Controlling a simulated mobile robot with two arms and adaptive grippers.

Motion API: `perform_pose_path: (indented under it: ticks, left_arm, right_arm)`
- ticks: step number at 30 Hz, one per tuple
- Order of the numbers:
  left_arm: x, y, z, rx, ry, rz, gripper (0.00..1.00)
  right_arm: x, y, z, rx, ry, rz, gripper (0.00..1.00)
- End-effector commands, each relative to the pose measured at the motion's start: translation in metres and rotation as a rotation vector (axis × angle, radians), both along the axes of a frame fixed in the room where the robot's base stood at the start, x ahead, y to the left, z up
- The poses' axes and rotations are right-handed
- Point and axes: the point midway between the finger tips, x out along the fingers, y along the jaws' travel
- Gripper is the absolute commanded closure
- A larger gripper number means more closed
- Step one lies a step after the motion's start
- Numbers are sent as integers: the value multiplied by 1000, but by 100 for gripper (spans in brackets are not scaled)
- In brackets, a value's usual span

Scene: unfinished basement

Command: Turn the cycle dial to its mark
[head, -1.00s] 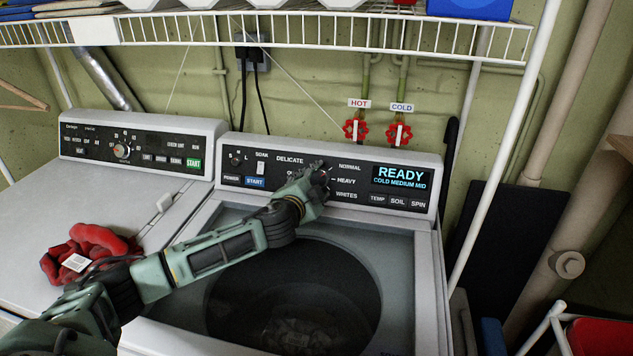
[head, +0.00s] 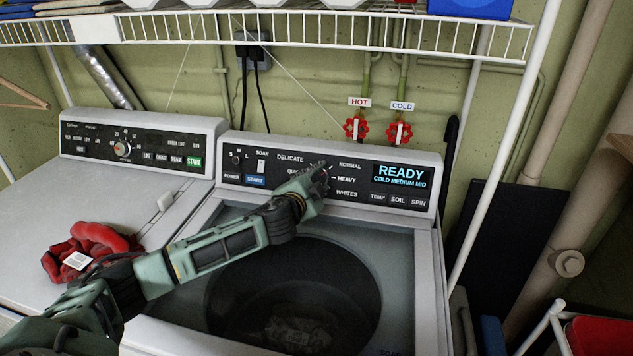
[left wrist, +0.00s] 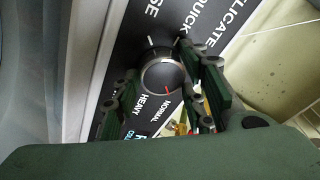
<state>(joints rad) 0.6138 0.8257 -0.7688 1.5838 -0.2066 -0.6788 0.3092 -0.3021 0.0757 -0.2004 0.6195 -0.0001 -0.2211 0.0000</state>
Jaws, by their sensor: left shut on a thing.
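The washer's control panel (head: 290,185) carries the cycle dial, which is mostly hidden behind my left gripper (head: 320,177) in the head view. In the left wrist view the round dark cycle dial (left wrist: 163,74) has a silver rim and a red pointer line. The pointer aims toward the NORMAL label, with HEAVY beside it. My left gripper (left wrist: 163,85) is shut on the dial, one finger on each side. My right gripper is not in view.
The open washer tub (head: 300,290) lies below my left arm. A dryer (head: 130,200) stands at left with a red cloth (head: 85,250) on top. A wire shelf (head: 280,32) hangs above, with red valves (head: 398,132) on the wall.

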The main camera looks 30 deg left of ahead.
Motion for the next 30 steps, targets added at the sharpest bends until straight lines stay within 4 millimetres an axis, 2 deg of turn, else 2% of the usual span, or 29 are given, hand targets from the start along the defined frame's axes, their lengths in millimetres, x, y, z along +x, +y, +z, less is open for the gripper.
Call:
perform_pose_path:
  ticks: [11, 30]
  left_arm:
    - [-2, 0, -2, 131, 46, -62, 87]
    - [-3, 4, 2, 656, 185, -304, 87]
  right_arm:
    - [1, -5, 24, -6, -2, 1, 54]
    - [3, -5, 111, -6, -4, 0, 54]
